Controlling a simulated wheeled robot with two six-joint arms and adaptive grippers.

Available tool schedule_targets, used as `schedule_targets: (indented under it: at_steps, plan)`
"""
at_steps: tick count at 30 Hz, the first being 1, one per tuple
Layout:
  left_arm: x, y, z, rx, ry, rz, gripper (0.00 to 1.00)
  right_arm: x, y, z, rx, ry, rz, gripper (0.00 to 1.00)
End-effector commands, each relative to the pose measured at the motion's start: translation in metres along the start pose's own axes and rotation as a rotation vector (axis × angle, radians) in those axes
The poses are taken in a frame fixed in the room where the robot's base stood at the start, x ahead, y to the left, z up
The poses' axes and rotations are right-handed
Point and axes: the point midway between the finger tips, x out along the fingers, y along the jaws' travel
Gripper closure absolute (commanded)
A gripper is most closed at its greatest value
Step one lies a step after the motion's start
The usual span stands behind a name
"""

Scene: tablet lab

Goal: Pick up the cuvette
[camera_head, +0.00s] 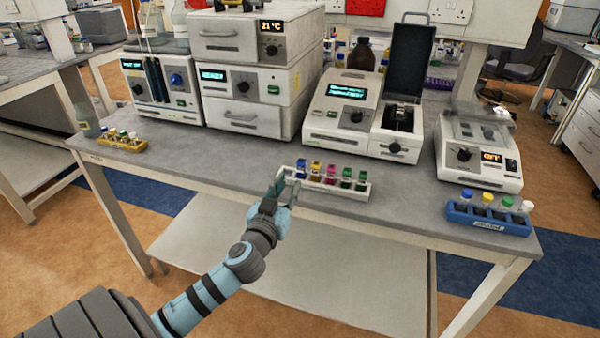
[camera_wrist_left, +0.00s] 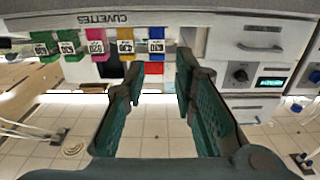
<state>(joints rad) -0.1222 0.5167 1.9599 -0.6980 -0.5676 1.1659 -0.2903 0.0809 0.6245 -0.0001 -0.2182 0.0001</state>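A white cuvette rack (camera_head: 330,187) stands near the front edge of the bench. It holds a row of cuvettes with coloured caps: blue (camera_head: 301,166), yellow (camera_head: 316,167), pink (camera_head: 331,171) and two green (camera_head: 346,175). The rack's "CUVETTES" label (camera_wrist_left: 103,19) shows upside down in the left wrist view, with the blue cuvette (camera_wrist_left: 156,47) at the right of the row. My left gripper (camera_head: 283,188) is open and empty at the rack's left end. In the left wrist view its fingers (camera_wrist_left: 160,72) spread either side of the blue cuvette's end. Contact cannot be told.
Behind stand a centrifuge-like unit (camera_head: 158,85), stacked instruments (camera_head: 255,70), a spectrophotometer (camera_head: 345,115) with raised dark lid and a small device (camera_head: 478,155). A blue vial rack (camera_head: 488,218) is at front right, a yellow rack (camera_head: 122,143) at left.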

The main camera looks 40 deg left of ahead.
Motion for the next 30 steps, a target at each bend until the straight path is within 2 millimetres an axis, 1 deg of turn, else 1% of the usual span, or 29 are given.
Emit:
schedule_targets:
  at_steps: [1, 4, 7, 10, 13, 19, 20, 24, 30]
  plan:
    - [0.010, 0.000, -0.001, 0.001, 0.001, -0.001, 0.75, -0.002, 0.000, 0.006, -0.001, -0.010, 0.000, 0.60]
    - [0.022, 0.000, 0.000, 0.000, 0.000, 0.000, 0.75, -0.003, 0.000, 0.014, -0.001, -0.024, 0.000, 0.60]
    - [0.038, 0.001, 0.002, -0.001, -0.001, -0.001, 0.75, -0.004, 0.000, 0.015, -0.001, -0.025, 0.000, 0.60]
    - [0.059, 0.002, 0.004, -0.001, -0.001, -0.001, 0.75, -0.005, 0.000, 0.013, -0.001, -0.022, 0.000, 0.60]
    - [0.072, 0.002, 0.005, 0.001, -0.002, 0.000, 0.75, -0.006, 0.000, 0.012, -0.001, -0.020, 0.000, 0.60]
    - [0.074, 0.002, 0.006, 0.002, -0.002, 0.002, 0.75, -0.005, 0.000, 0.009, -0.001, -0.016, 0.000, 0.60]
    - [0.074, 0.002, 0.006, 0.002, -0.002, 0.001, 0.78, -0.005, 0.000, 0.009, -0.001, -0.016, 0.000, 0.60]
    - [0.074, 0.002, 0.006, 0.002, -0.002, 0.001, 1.00, -0.005, 0.000, 0.009, -0.001, -0.016, 0.000, 0.60]
    - [0.074, 0.002, 0.006, 0.002, -0.002, 0.001, 1.00, -0.005, 0.000, 0.009, -0.001, -0.015, -0.001, 0.60]
